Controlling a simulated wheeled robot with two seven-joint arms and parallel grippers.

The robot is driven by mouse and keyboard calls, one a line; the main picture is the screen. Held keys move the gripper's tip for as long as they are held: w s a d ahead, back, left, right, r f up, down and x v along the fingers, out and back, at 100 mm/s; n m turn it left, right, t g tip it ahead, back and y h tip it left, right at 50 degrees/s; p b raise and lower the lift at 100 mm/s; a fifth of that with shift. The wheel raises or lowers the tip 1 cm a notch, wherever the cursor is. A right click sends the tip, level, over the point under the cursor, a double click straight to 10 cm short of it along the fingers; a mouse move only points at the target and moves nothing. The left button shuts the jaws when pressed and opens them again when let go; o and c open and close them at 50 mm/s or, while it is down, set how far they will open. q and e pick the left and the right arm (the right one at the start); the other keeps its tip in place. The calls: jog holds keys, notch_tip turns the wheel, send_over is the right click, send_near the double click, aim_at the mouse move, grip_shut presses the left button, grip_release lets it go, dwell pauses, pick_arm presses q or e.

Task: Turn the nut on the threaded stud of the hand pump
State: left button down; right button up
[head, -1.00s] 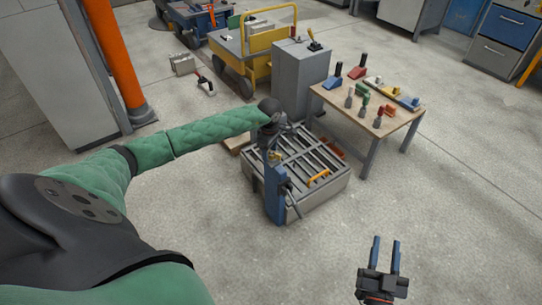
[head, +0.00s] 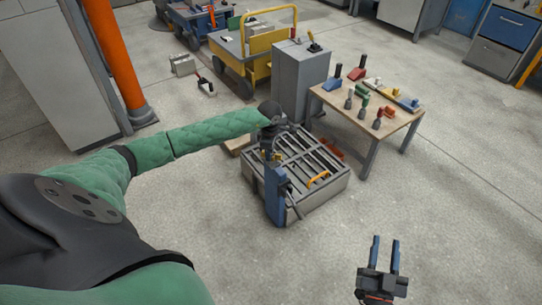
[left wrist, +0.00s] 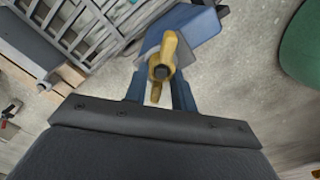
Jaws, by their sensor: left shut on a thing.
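The hand pump (head: 275,195) is a blue upright body at the front left corner of the grey panel mould. Its top also shows in the left wrist view (left wrist: 195,25). The nut (left wrist: 170,46) is a brass-yellow wing nut with the dark end of the threaded stud (left wrist: 161,73) at its middle. My left gripper (head: 270,157) is at the top of the pump. In the left wrist view its blue fingers (left wrist: 158,88) are on either side of the nut's lower wing, shut on it. My right gripper (head: 385,250) is open and empty above bare floor, away from the pump.
The slatted mould (head: 312,170) has an orange handle (head: 318,179) on it. A wooden table (head: 368,112) with several hand tools stands behind right, beside a grey cabinet (head: 300,78). A yellow cart (head: 240,50) is further back. Floor at the front right is clear.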

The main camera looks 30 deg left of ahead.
pick_arm(q)
jog(key=shift+n, duration=0.3)
jog(key=shift+s+r+n+p, duration=0.1)
jog(key=shift+n+p, duration=0.35)
jog(key=shift+n, duration=0.25)
jog(key=shift+d+n, duration=0.1)
jog(key=shift+n, duration=0.8)
jog(key=shift+p, duration=0.3)
jog(key=shift+s+n+p, duration=0.1)
jog(key=shift+n+p, duration=0.35)
jog(key=shift+n, duration=1.35)
jog(key=shift+p, duration=0.35)
